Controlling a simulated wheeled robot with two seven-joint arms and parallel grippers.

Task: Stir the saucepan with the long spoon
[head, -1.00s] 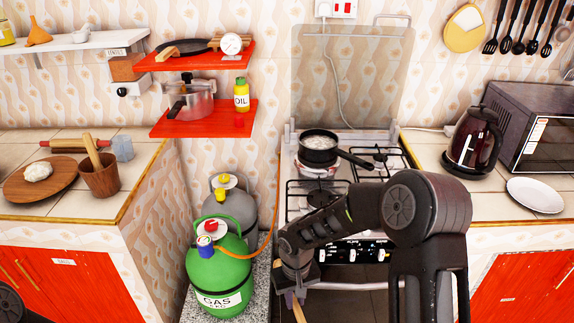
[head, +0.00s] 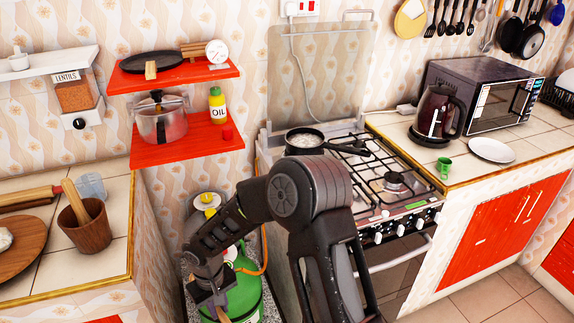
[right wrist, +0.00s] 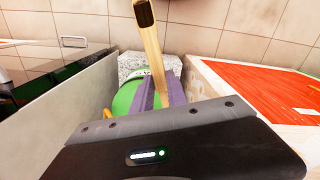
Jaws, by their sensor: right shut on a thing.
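The black saucepan (head: 304,139) sits on the back left part of the stove, with pale contents inside and its handle pointing right. My right gripper (head: 213,296) is low in front of the green gas cylinder, left of the stove and well apart from the saucepan. It is shut on a wooden stick, probably the long spoon (head: 223,314), which runs out of the bottom of the head view. In the right wrist view the spoon (right wrist: 152,45) stands between the gripper's fingers (right wrist: 161,96), with a dark end. Its other end is hidden. My left gripper is not in view.
The stove (head: 385,185) has bare black grates right of the saucepan. A green gas cylinder (head: 243,300) with an orange hose stands left of it. Red shelves (head: 185,148) hang at the left. A kettle (head: 437,118), green cup (head: 445,167) and white plate (head: 491,150) are on the right counter.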

